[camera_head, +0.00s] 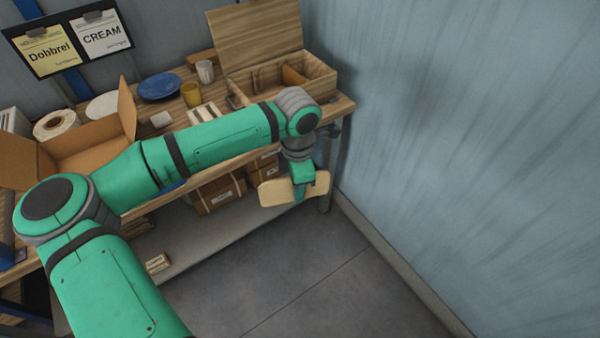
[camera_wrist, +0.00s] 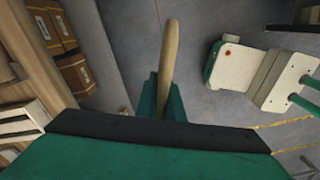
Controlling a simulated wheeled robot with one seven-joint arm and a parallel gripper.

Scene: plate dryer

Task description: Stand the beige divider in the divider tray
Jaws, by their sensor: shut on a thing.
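The beige divider (camera_head: 272,192) is a flat board with rounded corners, held in the air in front of the bench's right end. My gripper (camera_head: 301,187) is shut on it, with a finger across its middle. In the wrist view the divider (camera_wrist: 169,50) shows nearly edge-on between the green fingers of my gripper (camera_wrist: 162,95). On the bench's right end is an open wooden box (camera_head: 322,88) with inner partitions and a raised lid. A white slotted piece (camera_head: 203,113) lies left of it. I cannot tell for certain which of these is the divider tray.
The bench holds a white cup (camera_head: 205,71), a yellow cup (camera_head: 191,94), a blue plate (camera_head: 160,87), a tape roll (camera_head: 55,124) and an open cardboard box (camera_head: 92,143). Cartons (camera_head: 218,193) stand below. A blue wall (camera_head: 440,120) is close on the right. The floor in front is clear.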

